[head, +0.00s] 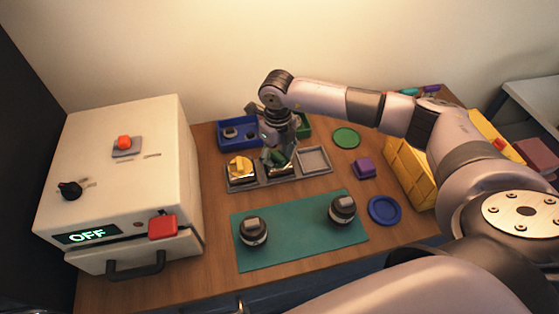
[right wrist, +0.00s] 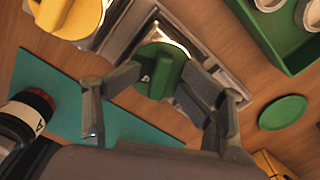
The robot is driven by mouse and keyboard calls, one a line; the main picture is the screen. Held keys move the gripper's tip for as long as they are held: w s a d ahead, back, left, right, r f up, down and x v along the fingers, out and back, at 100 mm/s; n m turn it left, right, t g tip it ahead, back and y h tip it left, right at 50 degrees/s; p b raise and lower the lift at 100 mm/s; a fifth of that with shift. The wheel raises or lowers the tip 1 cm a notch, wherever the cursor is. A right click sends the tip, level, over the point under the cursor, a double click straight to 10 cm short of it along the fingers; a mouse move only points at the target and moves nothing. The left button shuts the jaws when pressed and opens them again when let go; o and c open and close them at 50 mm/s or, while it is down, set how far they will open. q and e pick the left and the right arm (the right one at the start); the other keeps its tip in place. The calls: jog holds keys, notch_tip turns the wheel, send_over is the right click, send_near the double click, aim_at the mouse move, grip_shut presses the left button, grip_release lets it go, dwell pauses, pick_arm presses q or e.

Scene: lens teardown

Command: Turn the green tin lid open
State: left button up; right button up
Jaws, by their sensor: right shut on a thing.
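The green tin lid (right wrist: 158,66) is round with a raised grip bar. In the head view the lid (head: 279,156) is partly covered by my gripper. My right gripper (right wrist: 162,82) reaches down from above and is shut on the green lid, with one finger at each side of it. The same gripper also shows in the head view (head: 275,149). My left gripper is not in view.
A yellow-topped tin (head: 240,168) stands in the left compartment; the right compartment (head: 313,160) looks empty. Blue (head: 222,142) and green (right wrist: 291,61) bins stand behind. Two dark lens parts are on the teal mat (head: 300,235). A green disc (head: 346,138) and purple block (head: 364,168) lie right.

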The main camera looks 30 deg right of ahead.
jog(key=shift+s+f+n, duration=0.2)
jog(key=shift+f+n, duration=0.1)
jog(key=shift+n, duration=0.1)
jog(key=n+b, duration=0.2)
jog(key=shift+f+n, duration=0.25)
jog(key=shift+n, duration=0.05)
jog(key=shift+c, duration=0.4)
jog(key=shift+o, duration=0.2)
jog(key=shift+n+b, duration=0.4)
jog(key=shift+n, duration=0.3)
jog(key=shift+r+n+b, duration=0.1)
jog(key=shift+n+b, duration=0.2)
jog(key=shift+n, duration=0.4)
jog(key=shift+r+n, duration=0.15)
jog(key=shift+n, duration=0.35)
